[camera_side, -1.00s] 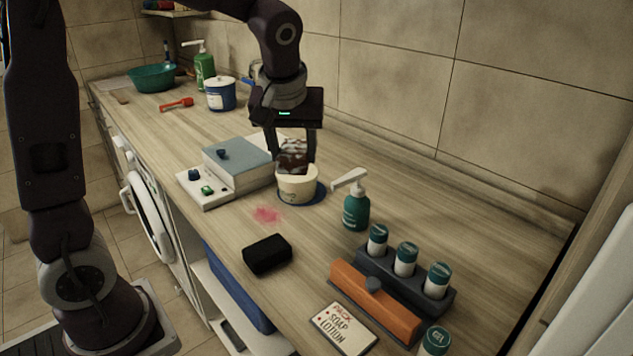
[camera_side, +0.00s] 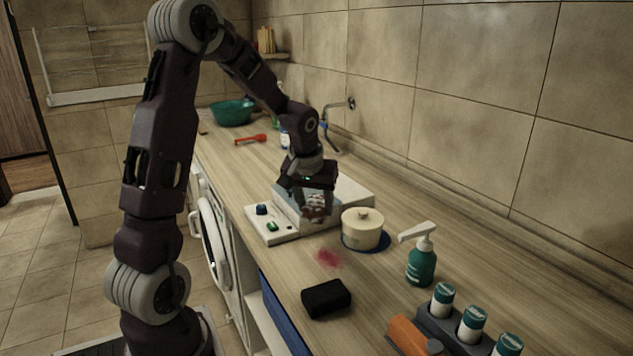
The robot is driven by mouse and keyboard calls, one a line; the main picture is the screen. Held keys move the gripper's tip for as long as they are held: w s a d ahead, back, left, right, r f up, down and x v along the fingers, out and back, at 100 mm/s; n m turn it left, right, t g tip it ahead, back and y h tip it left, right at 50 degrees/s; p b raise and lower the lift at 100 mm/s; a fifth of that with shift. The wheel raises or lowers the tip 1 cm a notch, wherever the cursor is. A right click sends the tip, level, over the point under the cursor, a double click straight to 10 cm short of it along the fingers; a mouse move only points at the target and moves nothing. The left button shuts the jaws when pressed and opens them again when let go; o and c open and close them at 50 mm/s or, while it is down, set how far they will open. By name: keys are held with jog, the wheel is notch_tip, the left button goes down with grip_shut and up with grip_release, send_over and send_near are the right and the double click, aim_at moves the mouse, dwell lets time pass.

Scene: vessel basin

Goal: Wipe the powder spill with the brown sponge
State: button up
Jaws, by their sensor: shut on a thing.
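My gripper (camera_side: 315,208) is shut on the brown sponge (camera_side: 314,212), a mottled brown block with pale patches. It holds the sponge in front of the white appliance with the blue-grey box part, up and slightly left of the spill. Whether the sponge touches anything below cannot be told. The powder spill (camera_side: 328,258) is a small pink-red patch on the wooden counter, and it is uncovered.
A black block (camera_side: 326,298) lies just in front of the spill. A lidded cream pot (camera_side: 362,228) on a blue mat stands to its right, with a green pump bottle (camera_side: 421,262) beyond. The white appliance (camera_side: 268,234) has knobs. Bottles in a rack (camera_side: 452,335) stand front right.

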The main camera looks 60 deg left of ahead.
jog(key=shift+f, duration=4.45)
jog(key=d, duration=0.1)
jog(key=d+r, duration=0.1)
jog(key=d, duration=0.1)
jog(key=shift+d+r, duration=0.1)
jog(key=shift+d, duration=4.15)
jog(key=shift+a, duration=5.7)
jog(key=shift+w, duration=0.25)
jog(key=shift+d, duration=5.6)
jog(key=shift+a, duration=5.5)
jog(key=shift+w+a+r, duration=0.1)
jog(key=shift+a+r, duration=0.1)
jog(key=shift+f, duration=0.15)
jog(key=shift+r, duration=3.15)
